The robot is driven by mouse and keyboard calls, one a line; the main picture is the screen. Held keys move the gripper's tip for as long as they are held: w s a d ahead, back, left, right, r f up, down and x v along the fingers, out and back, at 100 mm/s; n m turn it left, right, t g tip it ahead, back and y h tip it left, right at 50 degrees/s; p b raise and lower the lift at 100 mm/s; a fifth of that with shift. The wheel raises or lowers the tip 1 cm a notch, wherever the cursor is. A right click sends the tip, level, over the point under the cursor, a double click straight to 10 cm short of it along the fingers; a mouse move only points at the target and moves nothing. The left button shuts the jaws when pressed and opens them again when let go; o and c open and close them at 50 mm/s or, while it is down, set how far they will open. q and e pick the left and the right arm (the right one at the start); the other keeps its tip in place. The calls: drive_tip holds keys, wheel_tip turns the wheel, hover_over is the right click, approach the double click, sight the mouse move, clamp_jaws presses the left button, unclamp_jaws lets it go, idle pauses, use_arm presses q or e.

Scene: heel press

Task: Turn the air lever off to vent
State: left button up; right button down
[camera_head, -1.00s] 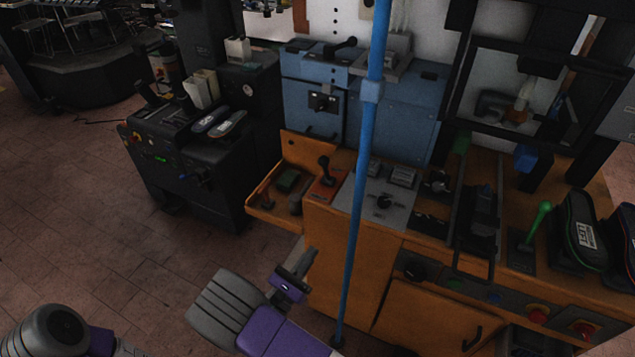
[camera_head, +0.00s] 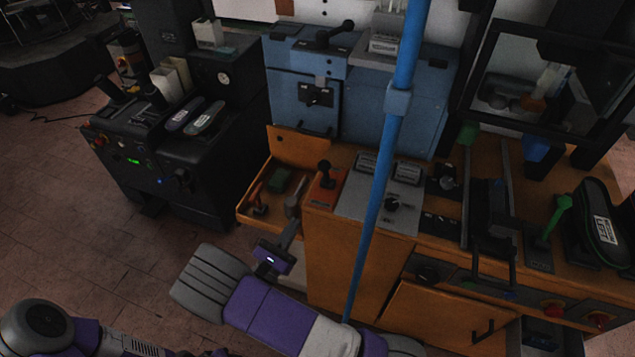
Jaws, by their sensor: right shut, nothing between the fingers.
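No label lets me tell which lever is the air lever. A black-knobbed lever (camera_head: 325,169) stands upright on an orange-red base at the bench's left end. A black-handled lever (camera_head: 336,34) lies on top of the blue cabinet. A green lever (camera_head: 556,216) leans on a dark plate at the right. A black knob (camera_head: 392,203) sits on the grey panel. My right gripper (camera_head: 290,232) is shut and empty, low in front of the bench's left end, below the open drawer and apart from the levers. My left gripper is out of view; only part of that arm shows.
A blue pole (camera_head: 377,195) stands upright before the bench. An open orange drawer (camera_head: 247,215) with small items juts out at the left. The dark machine (camera_head: 130,165) holds two shoe-like pieces. A black shoe (camera_head: 592,225) stands at the right. Floor at left is clear.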

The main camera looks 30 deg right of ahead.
sight(324, 174)
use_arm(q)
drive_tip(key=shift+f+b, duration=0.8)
use_arm(e)
drive_tip(key=x, duration=1.3)
drive_tip(key=shift+w+d+r, duration=0.15)
drive_tip(key=shift+d, duration=0.15)
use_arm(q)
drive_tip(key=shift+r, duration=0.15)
